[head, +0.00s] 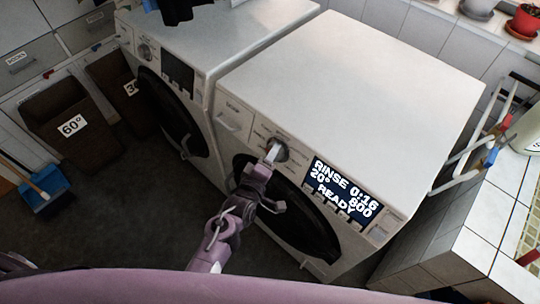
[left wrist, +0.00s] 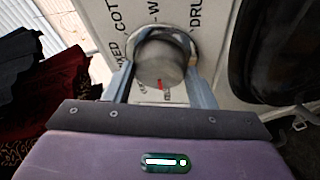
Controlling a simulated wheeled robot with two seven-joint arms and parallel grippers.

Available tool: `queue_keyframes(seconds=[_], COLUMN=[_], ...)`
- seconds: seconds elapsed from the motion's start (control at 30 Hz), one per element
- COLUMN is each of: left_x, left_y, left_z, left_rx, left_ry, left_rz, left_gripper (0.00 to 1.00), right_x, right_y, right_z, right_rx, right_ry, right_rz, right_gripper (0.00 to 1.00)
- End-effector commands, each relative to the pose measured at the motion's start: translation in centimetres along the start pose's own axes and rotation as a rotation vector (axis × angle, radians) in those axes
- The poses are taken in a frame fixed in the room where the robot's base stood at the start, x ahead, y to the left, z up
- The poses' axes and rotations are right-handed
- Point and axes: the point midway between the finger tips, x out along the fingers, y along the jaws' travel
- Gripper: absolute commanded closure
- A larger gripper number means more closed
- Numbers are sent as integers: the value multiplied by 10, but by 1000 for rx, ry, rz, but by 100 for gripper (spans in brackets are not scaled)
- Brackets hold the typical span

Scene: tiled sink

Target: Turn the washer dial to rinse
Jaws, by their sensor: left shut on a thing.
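The washer dial (head: 282,151) is a round grey metal knob on the front panel of the nearer white washer (head: 350,75). My left gripper (head: 274,152) is at the dial. In the left wrist view its two fingers stand on either side of the dial (left wrist: 160,65), shut on it. A red mark shows on the dial's lower edge, and the printed programme words around it are partly hidden. The display (head: 343,190) right of the dial reads RINSE, 0:16, 20°, 800, READY. My right gripper is not in view.
A second white washer (head: 205,35) stands to the left. Dark laundry bins, one labelled 60° (head: 70,125), and a blue dustpan (head: 45,188) are at the far left. A tiled counter (head: 490,215) and a drying rack (head: 475,155) are on the right. Dark floor lies in front.

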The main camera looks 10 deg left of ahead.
Motion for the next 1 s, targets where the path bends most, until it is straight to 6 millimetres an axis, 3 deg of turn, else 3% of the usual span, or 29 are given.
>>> queue_keyframes(seconds=[0.43,0.47,0.6,1.0], left_x=[0,0,0,-9], left_y=[-1,-1,0,-2], left_z=[0,0,0,0], left_rx=[-8,-8,-8,-7], left_ry=[0,0,0,1], left_rz=[-4,-4,-4,-4], left_gripper=[72,46,28,28], right_x=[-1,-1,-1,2], right_y=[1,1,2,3], right_z=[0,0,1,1], right_rx=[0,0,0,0], right_ry=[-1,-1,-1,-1], right_rz=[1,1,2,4], right_gripper=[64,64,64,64])
